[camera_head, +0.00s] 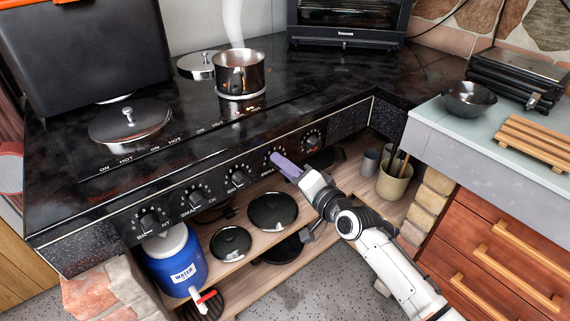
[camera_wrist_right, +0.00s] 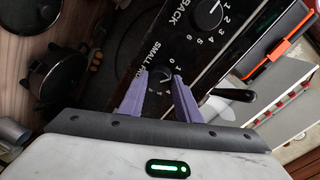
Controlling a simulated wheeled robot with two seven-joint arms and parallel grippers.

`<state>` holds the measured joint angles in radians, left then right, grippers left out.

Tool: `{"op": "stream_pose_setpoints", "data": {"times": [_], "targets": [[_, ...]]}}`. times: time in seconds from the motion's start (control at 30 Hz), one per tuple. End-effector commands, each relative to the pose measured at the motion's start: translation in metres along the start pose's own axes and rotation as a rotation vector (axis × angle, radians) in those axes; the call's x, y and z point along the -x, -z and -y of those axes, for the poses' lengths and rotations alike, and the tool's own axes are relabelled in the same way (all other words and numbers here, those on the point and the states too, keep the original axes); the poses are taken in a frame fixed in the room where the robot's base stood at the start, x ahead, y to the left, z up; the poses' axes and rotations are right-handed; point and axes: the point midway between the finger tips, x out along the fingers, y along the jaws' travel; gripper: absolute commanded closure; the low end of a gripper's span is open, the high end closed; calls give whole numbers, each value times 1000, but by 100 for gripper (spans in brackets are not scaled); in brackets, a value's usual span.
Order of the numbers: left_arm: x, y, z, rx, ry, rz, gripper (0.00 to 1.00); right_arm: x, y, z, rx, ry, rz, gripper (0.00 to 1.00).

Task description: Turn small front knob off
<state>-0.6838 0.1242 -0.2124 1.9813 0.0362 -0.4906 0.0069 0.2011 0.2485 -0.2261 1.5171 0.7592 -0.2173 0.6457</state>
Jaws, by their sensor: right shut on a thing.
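The small front knob (camera_wrist_right: 160,76) is a dark round dial on the stove's front panel, with "SMALL F…" and numbers printed around it. In the wrist view it sits between the purple fingertips of my right gripper (camera_wrist_right: 160,84), which is shut on it. In the head view my right gripper (camera_head: 279,161) reaches up to the panel from the lower right, and its fingers cover most of this knob. The exact pointer setting is hard to read. The black stove (camera_head: 190,160) carries a steaming steel pot (camera_head: 239,72). My left gripper is not in view.
Other knobs line the panel, including one to the right (camera_head: 312,140) and one to the left (camera_head: 237,179). Below, a wooden shelf (camera_head: 335,180) holds black lids and a blue water jug (camera_head: 175,262). A counter with drawers (camera_head: 495,250) stands at right.

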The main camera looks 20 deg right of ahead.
Motion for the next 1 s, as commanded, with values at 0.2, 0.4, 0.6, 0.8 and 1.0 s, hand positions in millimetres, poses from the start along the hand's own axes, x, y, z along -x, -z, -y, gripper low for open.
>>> {"op": "stream_pose_setpoints", "data": {"times": [0.2, 0.4, 0.6, 0.8, 1.0], "targets": [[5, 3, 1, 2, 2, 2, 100, 0, -1, 0, 205, -4, -21, 92], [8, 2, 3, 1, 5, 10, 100, 0, -2, -1, 378, -5, -41, 92], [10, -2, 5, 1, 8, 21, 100, 0, -2, -1, 515, -6, -57, 92], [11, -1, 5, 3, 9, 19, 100, 0, -2, -1, 608, -6, -68, 92], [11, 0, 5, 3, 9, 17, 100, 0, -2, -2, 653, -6, -73, 92]]}}
